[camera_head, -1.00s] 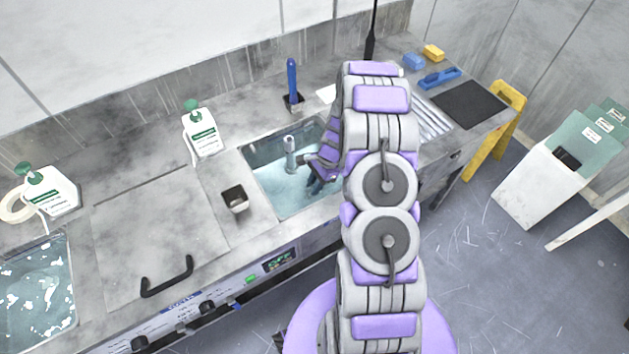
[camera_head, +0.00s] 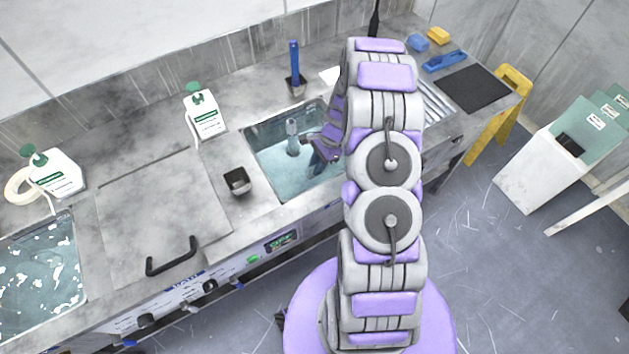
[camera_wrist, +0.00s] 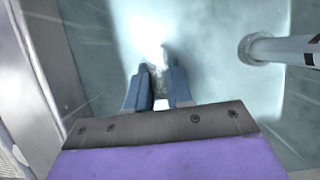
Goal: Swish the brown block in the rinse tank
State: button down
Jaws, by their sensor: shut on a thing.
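The rinse tank (camera_head: 265,165) is a square basin of clear, pale blue water set in the steel counter. My gripper (camera_head: 317,165) reaches down into its right side; the arm hides part of the tank. In the wrist view my gripper (camera_wrist: 158,75) points down at the tank floor (camera_wrist: 215,75), with its two blue-grey fingers close together. A small, washed-out greyish thing (camera_wrist: 159,88) shows between the fingers. I cannot make out its brown colour or its shape, and bright glare lies just beyond the fingertips.
A grey upright pipe (camera_head: 292,135) stands in the tank, left of my gripper; it also shows in the wrist view (camera_wrist: 280,50). A dark open cup (camera_head: 237,181) sits on the counter left of the tank. A blue-handled tool (camera_head: 294,65) stands behind.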

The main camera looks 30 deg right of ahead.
jog(key=shift+r, duration=0.35)
jog(key=shift+f, duration=1.15)
jog(key=shift+r, duration=0.15)
notch_tip(320, 180, up, 14)
jog(key=p, duration=0.8)
dwell(0.9)
